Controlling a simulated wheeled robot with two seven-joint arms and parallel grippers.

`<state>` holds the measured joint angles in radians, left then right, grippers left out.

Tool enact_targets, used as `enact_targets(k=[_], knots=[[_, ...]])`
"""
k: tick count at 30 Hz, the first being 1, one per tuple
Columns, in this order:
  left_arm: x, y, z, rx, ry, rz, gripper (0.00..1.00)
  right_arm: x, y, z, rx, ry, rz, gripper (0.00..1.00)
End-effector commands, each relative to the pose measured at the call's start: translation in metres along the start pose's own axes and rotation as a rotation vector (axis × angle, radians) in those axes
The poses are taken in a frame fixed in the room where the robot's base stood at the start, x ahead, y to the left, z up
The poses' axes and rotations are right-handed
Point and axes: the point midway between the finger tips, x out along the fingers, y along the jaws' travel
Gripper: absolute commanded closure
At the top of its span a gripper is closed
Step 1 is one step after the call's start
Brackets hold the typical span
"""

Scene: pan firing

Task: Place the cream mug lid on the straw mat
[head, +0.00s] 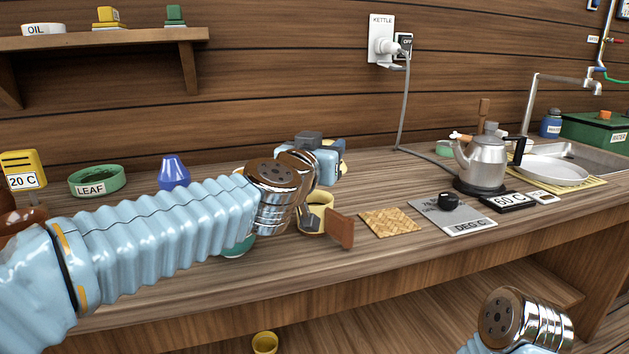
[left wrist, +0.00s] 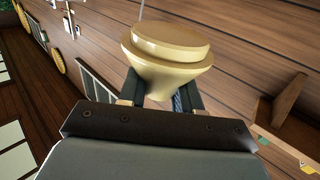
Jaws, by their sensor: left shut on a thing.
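The cream mug lid (left wrist: 165,50) is held between the two fingers of my left gripper (left wrist: 158,92) in the left wrist view. In the head view my left gripper (head: 322,160) is above the back of the counter, and only a cream edge of the lid (head: 344,166) shows past it. The square straw mat (head: 391,222) lies flat and bare on the counter, nearer the front and to the right of the gripper. My right gripper is out of view; only part of my right arm shows at the lower right.
A cream mug (head: 318,214), partly hidden by my arm, stands left of the mat, with a brown piece (head: 341,231) beside it. A grey DEG C plate (head: 452,216) with a black knob is right of the mat. A kettle (head: 480,162) stands farther right.

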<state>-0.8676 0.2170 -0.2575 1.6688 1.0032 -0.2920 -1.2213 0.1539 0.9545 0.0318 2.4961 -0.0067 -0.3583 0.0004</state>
Motion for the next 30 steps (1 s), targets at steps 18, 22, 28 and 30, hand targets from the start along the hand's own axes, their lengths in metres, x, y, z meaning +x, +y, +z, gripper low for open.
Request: enact_targets(k=[18,22,28,30], knots=[[0.022,-0.031,0.072,-0.001,0.000,0.000,0.96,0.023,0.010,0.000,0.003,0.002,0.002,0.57],[0.022,-0.030,0.071,-0.001,0.002,0.001,0.96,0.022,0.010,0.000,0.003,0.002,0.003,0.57],[0.022,-0.030,0.073,-0.001,0.002,0.001,0.96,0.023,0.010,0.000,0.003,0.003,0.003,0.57],[0.022,-0.030,0.073,-0.001,0.001,0.001,0.62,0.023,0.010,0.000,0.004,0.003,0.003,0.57]])
